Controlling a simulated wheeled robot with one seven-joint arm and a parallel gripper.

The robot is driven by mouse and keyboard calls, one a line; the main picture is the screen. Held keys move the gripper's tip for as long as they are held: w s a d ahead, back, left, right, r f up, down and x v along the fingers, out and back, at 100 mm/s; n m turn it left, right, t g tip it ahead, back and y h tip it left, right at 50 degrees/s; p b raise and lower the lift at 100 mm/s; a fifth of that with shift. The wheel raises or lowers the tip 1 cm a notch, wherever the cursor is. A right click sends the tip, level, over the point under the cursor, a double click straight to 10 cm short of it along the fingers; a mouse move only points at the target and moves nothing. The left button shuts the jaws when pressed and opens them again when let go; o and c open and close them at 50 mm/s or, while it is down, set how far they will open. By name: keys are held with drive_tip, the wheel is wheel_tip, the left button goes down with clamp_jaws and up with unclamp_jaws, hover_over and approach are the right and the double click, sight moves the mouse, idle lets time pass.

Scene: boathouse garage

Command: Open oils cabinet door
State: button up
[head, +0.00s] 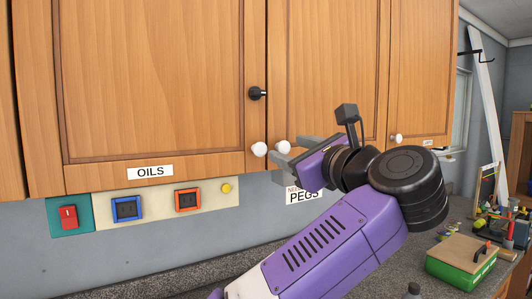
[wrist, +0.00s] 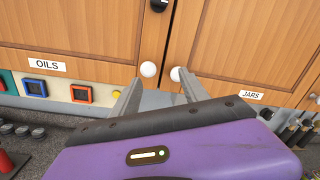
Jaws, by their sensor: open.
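The oils cabinet door (head: 150,75) is a wooden panel with an "OILS" label (head: 150,172) at its bottom edge. It looks shut. Its white round knob (head: 259,149) is at the lower right corner, and a black knob-like fitting (head: 257,93) sits higher on the same edge. In the wrist view the oils knob (wrist: 148,69) is just ahead of the left fingertip. My gripper (head: 277,153) is open and empty, with its fingers pointing at the cabinet front. Whether a finger touches a knob I cannot tell.
The neighbouring door, labelled "JARS" (wrist: 251,96), has its own white knob (wrist: 179,74) close beside the oils knob. Below is a panel with a red switch (head: 68,217) and sockets. A green box (head: 461,262) stands on the counter at right.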

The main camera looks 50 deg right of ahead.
sight(262, 151)
drive_tip(key=shift+m+y, duration=0.5)
drive_tip(key=shift+y, duration=0.2)
drive_tip(key=w, duration=0.2)
drive_tip(key=w+p, duration=0.1)
drive_tip(key=w, duration=0.2)
drive_tip(key=w+f+p, duration=0.1)
drive_tip(key=w, duration=0.2)
drive_tip(key=shift+d+f, duration=0.1)
drive_tip(key=shift+d, duration=0.25)
clamp_jaws()
idle(0.6)
